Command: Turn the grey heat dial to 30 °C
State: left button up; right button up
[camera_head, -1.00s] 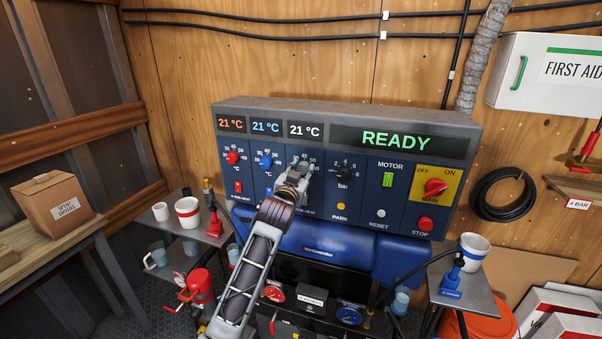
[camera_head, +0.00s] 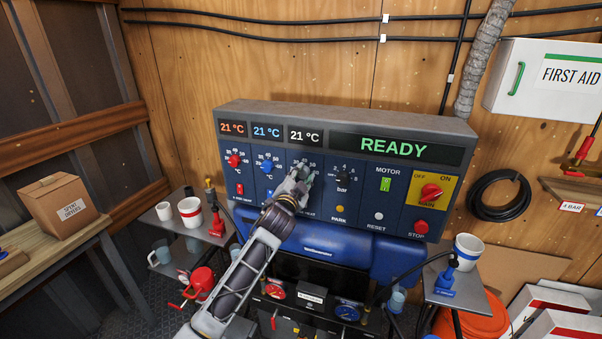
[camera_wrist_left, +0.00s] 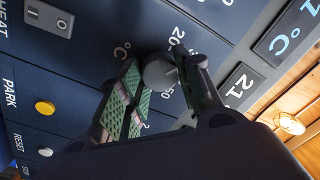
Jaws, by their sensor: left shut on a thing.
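The grey heat dial (camera_wrist_left: 158,71) is on the dark blue control panel, with printed numbers and a °C mark around it. In the wrist view it sits between the two fingers of my left gripper (camera_wrist_left: 155,78), which is shut on it. In the head view my left gripper (camera_head: 302,174) reaches the third dial place from the left and hides the dial. The white display (camera_head: 305,134) above it reads 21 °C. The dial's exact pointer setting is hard to read. My right gripper is not in view.
A red dial (camera_head: 234,161) and a blue dial (camera_head: 266,166) are to the left on the panel. A black bar dial (camera_head: 343,177), the green motor switch (camera_head: 385,184) and the red main switch (camera_head: 431,191) are to the right. The large display (camera_head: 394,147) reads READY.

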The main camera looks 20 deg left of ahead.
pick_arm(q)
jog(key=shift+r+m+p, duration=0.1)
jog(key=shift+m+p, duration=0.35)
jog(key=shift+m, duration=0.65)
jog(key=o, duration=1)
jog(key=shift+o, duration=0.2)
jog(key=s, duration=1.2)
jog(key=shift+f, duration=0.35)
jog(key=shift+d, duration=0.1)
